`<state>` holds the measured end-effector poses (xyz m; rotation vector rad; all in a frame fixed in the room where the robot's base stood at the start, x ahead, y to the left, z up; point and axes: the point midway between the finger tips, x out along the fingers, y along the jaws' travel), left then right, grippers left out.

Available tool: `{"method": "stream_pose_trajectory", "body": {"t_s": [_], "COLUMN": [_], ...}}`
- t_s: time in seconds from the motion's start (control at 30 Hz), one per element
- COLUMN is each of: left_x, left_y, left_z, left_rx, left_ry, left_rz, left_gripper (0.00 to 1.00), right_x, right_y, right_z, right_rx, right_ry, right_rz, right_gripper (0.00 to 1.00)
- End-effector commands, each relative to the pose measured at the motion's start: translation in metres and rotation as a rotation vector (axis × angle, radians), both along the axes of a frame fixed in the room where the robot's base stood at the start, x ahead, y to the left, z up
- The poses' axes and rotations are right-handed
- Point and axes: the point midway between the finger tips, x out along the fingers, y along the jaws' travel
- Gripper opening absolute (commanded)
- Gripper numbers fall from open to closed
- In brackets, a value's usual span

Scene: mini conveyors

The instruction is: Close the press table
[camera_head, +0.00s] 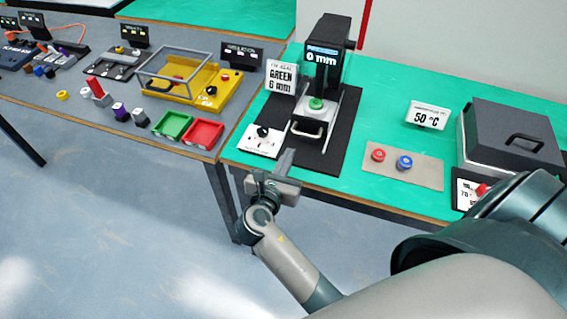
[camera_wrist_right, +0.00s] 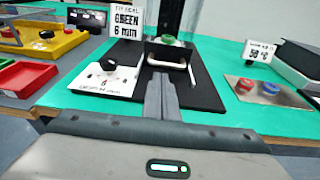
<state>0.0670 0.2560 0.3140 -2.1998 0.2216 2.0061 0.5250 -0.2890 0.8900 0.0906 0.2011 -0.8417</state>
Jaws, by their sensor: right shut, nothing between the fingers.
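The press (camera_head: 327,62) stands on a black mat on the green bench, and its display reads 0 mm. Its press table (camera_head: 340,104) sticks out towards me, with a pale handle (camera_head: 308,130) at the front and a green round piece (camera_head: 316,103) on top. The handle also shows in the wrist view (camera_wrist_right: 168,64), beyond my fingertips. My right gripper (camera_head: 287,158) is shut and empty, near the front edge of the bench, apart from the handle. My left gripper is not in view.
A white panel with a black knob (camera_head: 262,133) lies left of the press table. A card (camera_head: 281,77) reads green 6 mm. Red (camera_head: 378,155) and blue (camera_head: 404,162) pieces lie on a beige plate to the right, near a grey lidded box (camera_head: 512,135).

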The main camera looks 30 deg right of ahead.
Motion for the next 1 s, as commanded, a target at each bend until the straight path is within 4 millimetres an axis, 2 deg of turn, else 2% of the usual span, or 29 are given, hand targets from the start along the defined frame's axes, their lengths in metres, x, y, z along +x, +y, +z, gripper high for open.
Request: {"method": "stream_pose_trajectory", "body": {"t_s": [0.2, 0.43, 1.0], "left_x": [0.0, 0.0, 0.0], "left_y": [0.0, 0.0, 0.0], "left_z": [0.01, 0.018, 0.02], "left_rx": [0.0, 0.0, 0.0], "left_ry": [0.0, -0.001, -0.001], "left_rz": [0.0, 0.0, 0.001], "left_gripper": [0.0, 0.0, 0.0], "right_x": [0.026, 0.044, 0.051], "right_y": [-0.03, -0.051, -0.058], "right_z": [-0.006, -0.013, -0.016], "right_rx": [-0.003, -0.001, -0.001], "right_ry": [0.0, 0.002, 0.001], "right_rz": [-0.002, -0.001, -0.001], "right_gripper": [0.0, 0.0, 0.0]}}
